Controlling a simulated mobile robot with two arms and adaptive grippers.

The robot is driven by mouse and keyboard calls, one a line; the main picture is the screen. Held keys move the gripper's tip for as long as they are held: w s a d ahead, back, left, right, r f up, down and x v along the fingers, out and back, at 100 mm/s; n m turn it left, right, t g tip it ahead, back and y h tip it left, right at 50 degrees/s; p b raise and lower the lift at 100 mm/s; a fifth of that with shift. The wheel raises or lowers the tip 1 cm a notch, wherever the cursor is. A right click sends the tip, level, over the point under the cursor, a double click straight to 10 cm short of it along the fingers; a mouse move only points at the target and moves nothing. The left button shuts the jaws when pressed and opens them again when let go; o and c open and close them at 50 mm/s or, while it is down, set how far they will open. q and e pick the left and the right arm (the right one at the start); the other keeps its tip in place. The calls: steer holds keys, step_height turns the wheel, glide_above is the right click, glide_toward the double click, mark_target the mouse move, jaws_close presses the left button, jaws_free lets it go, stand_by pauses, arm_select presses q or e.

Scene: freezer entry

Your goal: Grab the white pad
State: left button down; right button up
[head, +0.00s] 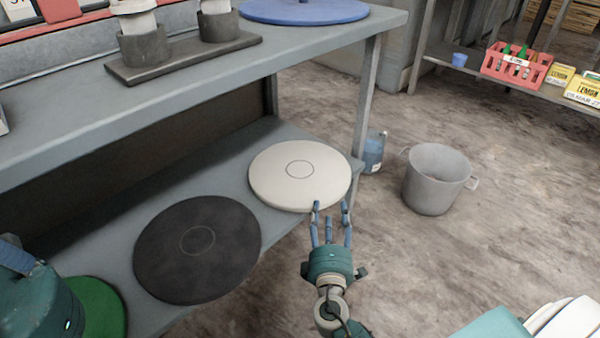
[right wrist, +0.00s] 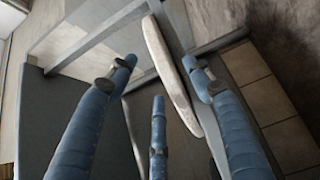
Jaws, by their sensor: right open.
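The white pad (head: 298,173) is a thick off-white disc with a thin ring mark in its middle. It lies flat at the right end of the lower shelf. My right gripper (head: 331,208) is open at the pad's near right edge, its blue fingers pointing at the rim. In the right wrist view the pad (right wrist: 172,75) shows edge-on as a pale strip between the spread fingers; whether they touch it I cannot tell. A teal and blue part of my left arm shows at the lower left of the head view; its jaws cannot be made out.
A black disc (head: 197,250) and a green disc (head: 101,307) lie left of the pad on the lower shelf (head: 268,217). The upper shelf (head: 200,95) overhangs behind. A table leg (head: 366,95), a blue bottle (head: 373,153) and a grey pot (head: 436,181) stand beyond.

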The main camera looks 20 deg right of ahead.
mark_target(330, 202)
steer(key=b+x, duration=0.1)
steer(key=x, duration=0.4)
steer(key=shift+w+d, duration=0.1)
steer(key=shift+d, duration=0.05)
jaws_close()
